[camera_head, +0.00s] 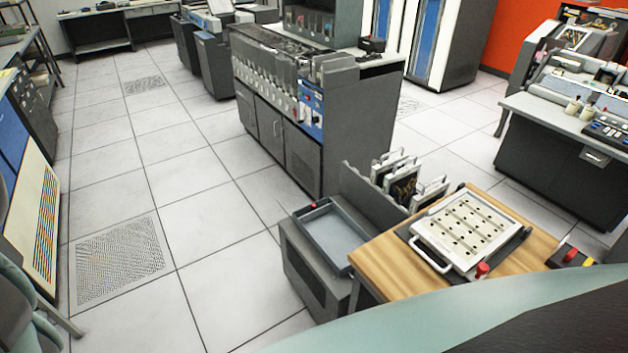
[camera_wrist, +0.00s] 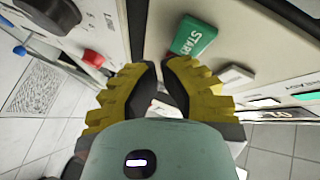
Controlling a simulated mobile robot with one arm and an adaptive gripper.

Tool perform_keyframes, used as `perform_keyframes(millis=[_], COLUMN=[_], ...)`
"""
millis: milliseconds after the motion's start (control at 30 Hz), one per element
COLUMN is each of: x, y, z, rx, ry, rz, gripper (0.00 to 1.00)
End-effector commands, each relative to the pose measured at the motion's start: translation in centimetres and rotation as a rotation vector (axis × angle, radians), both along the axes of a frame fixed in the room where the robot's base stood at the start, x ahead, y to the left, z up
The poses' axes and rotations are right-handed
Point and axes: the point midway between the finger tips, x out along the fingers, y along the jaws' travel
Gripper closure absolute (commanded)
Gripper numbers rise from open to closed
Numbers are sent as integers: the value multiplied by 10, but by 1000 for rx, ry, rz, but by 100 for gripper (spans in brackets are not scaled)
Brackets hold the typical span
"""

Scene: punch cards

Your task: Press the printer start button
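In the wrist view, a green START button (camera_wrist: 193,37) sits on a pale panel (camera_wrist: 238,32), tilted in the picture. Its white lettering is readable, and it does not look covered by a finger. My gripper (camera_wrist: 161,62) has yellow ridged fingers with dark inner pads. The fingertips are nearly together with a narrow gap, and nothing is held. The tips appear just below and left of the button; I cannot tell whether they touch it. The gripper and the START button are not visible in the head view.
A white key (camera_wrist: 236,75) and other keys lie right of the button. A red knob (camera_wrist: 93,58) shows at the left. In the head view, a wooden-topped table (camera_head: 385,262) carries a punched plate (camera_head: 466,230). Tiled floor (camera_head: 200,190) is clear at the left.

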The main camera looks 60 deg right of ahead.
Motion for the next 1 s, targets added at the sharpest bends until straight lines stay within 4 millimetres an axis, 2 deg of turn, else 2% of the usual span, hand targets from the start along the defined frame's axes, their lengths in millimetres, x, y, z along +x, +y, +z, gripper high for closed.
perform_keyframes(millis=[367,800,1000], x=[1,-14,-18], y=[-4,-41,-48], z=[1,0,-1], rx=[2,1,-1], ry=[0,1,2], rz=[-5,-6,-3], gripper=[100,100,100])
